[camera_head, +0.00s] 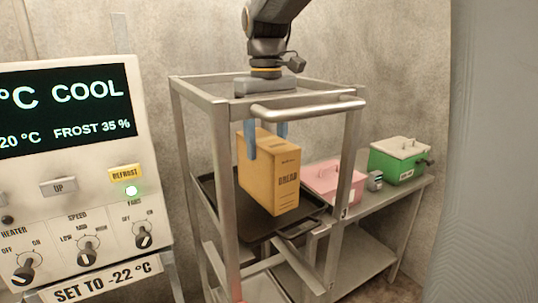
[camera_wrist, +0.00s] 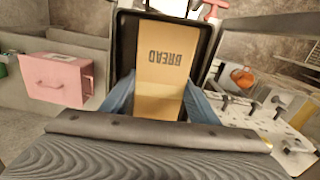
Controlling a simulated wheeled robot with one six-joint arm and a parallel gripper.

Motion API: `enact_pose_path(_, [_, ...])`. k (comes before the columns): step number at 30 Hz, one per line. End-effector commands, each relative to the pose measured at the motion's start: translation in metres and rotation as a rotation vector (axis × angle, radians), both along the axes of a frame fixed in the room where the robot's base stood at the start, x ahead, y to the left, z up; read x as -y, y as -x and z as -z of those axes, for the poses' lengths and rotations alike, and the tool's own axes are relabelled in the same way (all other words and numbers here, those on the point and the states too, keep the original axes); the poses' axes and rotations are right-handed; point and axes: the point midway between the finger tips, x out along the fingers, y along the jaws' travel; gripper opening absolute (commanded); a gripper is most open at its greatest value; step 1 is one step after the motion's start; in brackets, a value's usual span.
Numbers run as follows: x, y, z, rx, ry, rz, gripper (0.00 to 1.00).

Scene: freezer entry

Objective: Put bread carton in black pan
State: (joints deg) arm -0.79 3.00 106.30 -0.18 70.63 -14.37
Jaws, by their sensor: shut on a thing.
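The bread carton (camera_head: 270,178) is a tan-yellow box with the word BREAD on its side. It also shows in the wrist view (camera_wrist: 160,80) between the blue fingers. My gripper (camera_head: 265,135) points down inside the metal rack frame, its blue fingers shut on the upper part of the carton. The black pan (camera_head: 255,250) lies on the rack's shelf below and behind the carton. Its dark rim also shows around the carton in the wrist view (camera_wrist: 123,60). Whether the carton's bottom touches the pan cannot be told.
The rack's metal posts (camera_head: 347,160) and top handle (camera_head: 305,107) surround the carton. A pink box (camera_head: 325,183) and a green box (camera_head: 395,165) stand on a side table to the right. A control panel (camera_head: 75,180) with knobs stands at the left.

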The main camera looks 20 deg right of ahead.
Motion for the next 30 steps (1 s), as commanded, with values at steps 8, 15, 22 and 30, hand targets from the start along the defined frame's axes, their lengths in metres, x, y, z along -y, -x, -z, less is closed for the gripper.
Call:
enact_pose_path(8, [0.002, 0.000, 0.030, -0.001, 0.000, 0.003, 0.00])
enact_pose_path(15, [0.002, 0.000, 0.036, 0.002, -0.001, 0.004, 0.00])
enact_pose_path(22, [0.002, 0.000, 0.039, 0.001, 0.000, 0.004, 0.00])
enact_pose_path(30, [0.002, 0.000, 0.039, -0.001, 0.000, 0.004, 0.73])
